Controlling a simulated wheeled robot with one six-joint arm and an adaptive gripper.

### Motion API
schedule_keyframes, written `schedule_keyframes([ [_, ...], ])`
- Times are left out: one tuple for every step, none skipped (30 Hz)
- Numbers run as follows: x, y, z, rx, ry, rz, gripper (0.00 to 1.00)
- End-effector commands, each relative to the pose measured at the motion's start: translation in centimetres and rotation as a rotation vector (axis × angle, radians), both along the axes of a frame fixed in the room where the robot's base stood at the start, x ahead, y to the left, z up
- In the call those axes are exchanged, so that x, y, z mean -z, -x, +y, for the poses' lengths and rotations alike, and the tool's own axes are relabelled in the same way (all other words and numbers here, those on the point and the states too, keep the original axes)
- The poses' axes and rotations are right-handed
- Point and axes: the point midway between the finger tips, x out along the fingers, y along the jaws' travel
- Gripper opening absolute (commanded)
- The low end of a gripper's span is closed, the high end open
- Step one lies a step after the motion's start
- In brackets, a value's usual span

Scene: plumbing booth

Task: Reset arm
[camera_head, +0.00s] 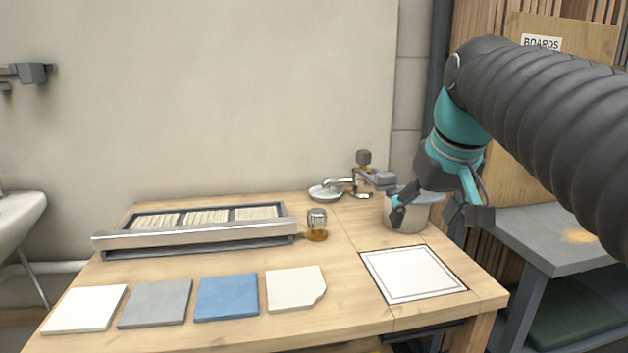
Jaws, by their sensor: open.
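My gripper (437,214) is at the right, above the right part of the wooden table (345,328). Its two fingers are spread apart and I see nothing held between them. A light grey pot (410,222) stands on the table behind the gripper and is partly covered by it. Whether the fingers touch the pot I cannot tell. My arm comes in from the right edge and bends down to the gripper.
A white framed square (412,274) lies in front of the pot. A slotted tray (195,237), an amber jar (317,226), a small faucet (345,183) and several flat tiles (227,298) are on the table. A grey bench (545,240) stands right.

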Motion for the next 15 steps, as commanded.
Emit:
schedule_keyframes([
  [1.5, 1.5, 0.2, 0.009, 0.000, -0.004, 0.77],
  [2.4, 2.2, 0.3, 0.016, 0.000, -0.007, 0.77],
  [3.6, 3.2, 0.3, 0.024, 0.000, -0.011, 0.77],
  [4.6, 3.9, 0.4, 0.031, 0.000, -0.015, 0.77],
  [5.6, 4.6, 0.5, 0.038, -0.001, -0.019, 0.77],
  [6.9, 5.5, 0.5, 0.045, -0.001, -0.024, 0.77],
  [8.0, 6.3, 0.6, 0.051, -0.001, -0.026, 0.77],
  [9.1, 7.1, 0.6, 0.057, -0.001, -0.030, 0.77],
  [10.5, 8.1, 0.7, 0.063, 0.000, -0.035, 0.77],
  [11.6, 8.8, 0.7, 0.068, -0.001, -0.039, 0.77],
  [12.7, 9.5, 0.8, 0.074, -0.002, -0.042, 0.77],
  [14.1, 10.4, 0.8, 0.079, -0.002, -0.046, 0.77],
  [15.1, 11.0, 0.8, 0.084, -0.002, -0.049, 0.77],
  [16.0, 11.6, 0.8, 0.088, -0.003, -0.053, 0.77],
  [17.2, 12.3, 0.8, 0.092, -0.003, -0.054, 0.77],
])
